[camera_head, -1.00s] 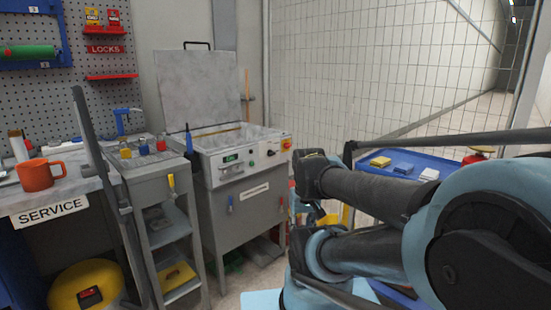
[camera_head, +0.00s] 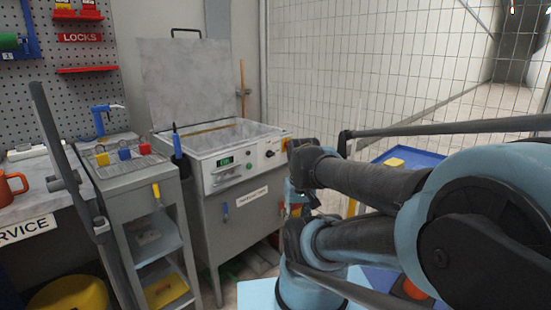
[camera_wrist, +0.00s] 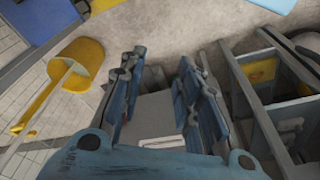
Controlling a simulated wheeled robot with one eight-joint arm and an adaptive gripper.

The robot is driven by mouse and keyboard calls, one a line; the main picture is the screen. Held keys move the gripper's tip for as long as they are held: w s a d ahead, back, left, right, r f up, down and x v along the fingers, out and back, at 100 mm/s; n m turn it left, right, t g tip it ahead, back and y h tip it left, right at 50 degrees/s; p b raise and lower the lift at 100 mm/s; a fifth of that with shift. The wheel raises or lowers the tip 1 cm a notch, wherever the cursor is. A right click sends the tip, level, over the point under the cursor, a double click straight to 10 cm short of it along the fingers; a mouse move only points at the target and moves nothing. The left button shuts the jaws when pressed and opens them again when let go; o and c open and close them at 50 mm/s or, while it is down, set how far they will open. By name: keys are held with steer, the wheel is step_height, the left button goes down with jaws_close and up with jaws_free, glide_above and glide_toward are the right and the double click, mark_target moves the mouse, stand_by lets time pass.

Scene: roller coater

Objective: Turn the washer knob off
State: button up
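The washer is a grey machine (camera_head: 240,225) with its lid (camera_head: 186,85) raised, left of my arm in the head view. Its pale front panel (camera_head: 214,180) carries a lit green display (camera_head: 227,161), a green button (camera_head: 250,166) and a small dark knob (camera_head: 269,154). I cannot read the knob's setting. A red-and-yellow switch (camera_head: 286,144) sits at the panel's right end, close to my arm in the picture. In the wrist view my gripper (camera_wrist: 160,75) has its two fingers spread apart with nothing between them. The knob is not recognisable there.
A grey cart (camera_head: 150,205) with coloured blocks stands left of the washer, beside the service bench (camera_head: 30,200). A blue table (camera_head: 425,158) and mesh fence (camera_head: 370,60) lie behind my arm. The wrist view shows floor and a yellow object (camera_wrist: 80,55).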

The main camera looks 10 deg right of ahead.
steer(key=w+a+r+m+t+y, duration=0.1)
steer(key=w+a+r+m+y, duration=0.2)
steer(key=w, duration=0.8)
steer(key=w+a+r+m+y, duration=0.1)
steer(key=w+a+r+y, duration=0.3)
steer(key=w, duration=0.7)
steer(key=m+t+y, duration=0.3)
steer(key=t+y, duration=0.3)
steer(key=y, duration=0.2)
glide_toward(274, 155)
steer(key=shift+x, duration=4.35)
steer(key=shift+s, duration=0.1)
steer(key=shift+c, duration=0.6)
jaws_close()
